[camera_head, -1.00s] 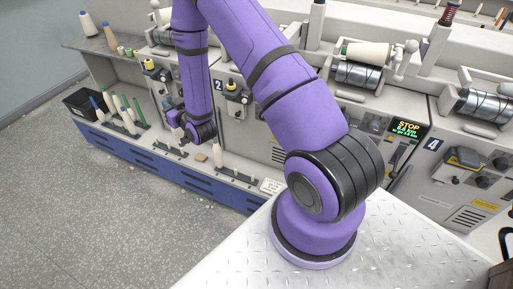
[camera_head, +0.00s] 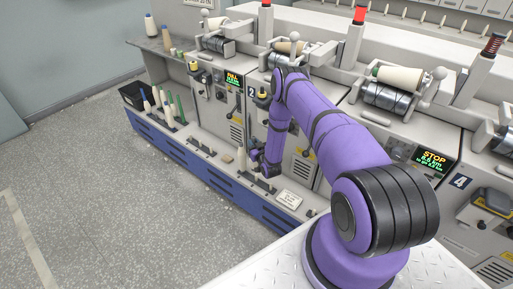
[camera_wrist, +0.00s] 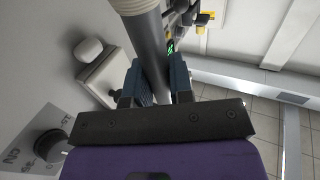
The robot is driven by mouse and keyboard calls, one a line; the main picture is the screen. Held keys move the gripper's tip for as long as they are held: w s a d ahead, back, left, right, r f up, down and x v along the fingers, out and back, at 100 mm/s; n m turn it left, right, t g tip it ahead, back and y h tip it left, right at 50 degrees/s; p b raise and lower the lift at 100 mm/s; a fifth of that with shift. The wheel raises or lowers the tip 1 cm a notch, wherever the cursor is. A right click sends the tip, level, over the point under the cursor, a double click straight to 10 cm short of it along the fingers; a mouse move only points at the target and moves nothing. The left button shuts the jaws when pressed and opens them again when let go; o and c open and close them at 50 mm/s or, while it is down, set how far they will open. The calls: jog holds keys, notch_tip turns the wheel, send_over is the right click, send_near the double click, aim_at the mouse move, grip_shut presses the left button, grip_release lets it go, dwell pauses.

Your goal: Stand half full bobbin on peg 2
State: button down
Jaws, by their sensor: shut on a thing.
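My gripper (camera_wrist: 157,78) is shut on a grey tube (camera_wrist: 152,45) with a cream yarn edge at the top, which I take to be the half full bobbin. The tube runs between the blue finger pads, and its upper end leaves the picture. In the head view my gripper (camera_head: 256,165) hangs low in front of the machine marked 2, and the held bobbin cannot be made out there.
The ledge (camera_head: 205,150) has a blue front. Other bobbins and green tubes (camera_head: 181,108) stand at its left, next to a black bin (camera_head: 132,95). A white card (camera_head: 289,199) lies right of the rail. The grey floor (camera_head: 120,200) in front is clear.

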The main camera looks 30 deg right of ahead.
jog(key=f, duration=0.1)
jog(key=d+f, duration=0.1)
jog(key=shift+s+d+f, duration=0.1)
jog(key=shift+s+f, duration=0.1)
jog(key=shift+f, duration=3.45)
jog(key=c, duration=1.3)
grip_release()
jog(key=shift+s, duration=0.15)
jog(key=shift+s+a, duration=0.25)
jog(key=shift+s, duration=1.55)
jog(key=shift+s+a, duration=0.2)
jog(key=shift+s, duration=1.55)
jog(key=shift+s+a, duration=0.25)
jog(key=shift+s, duration=1.55)
jog(key=shift+s, duration=0.1)
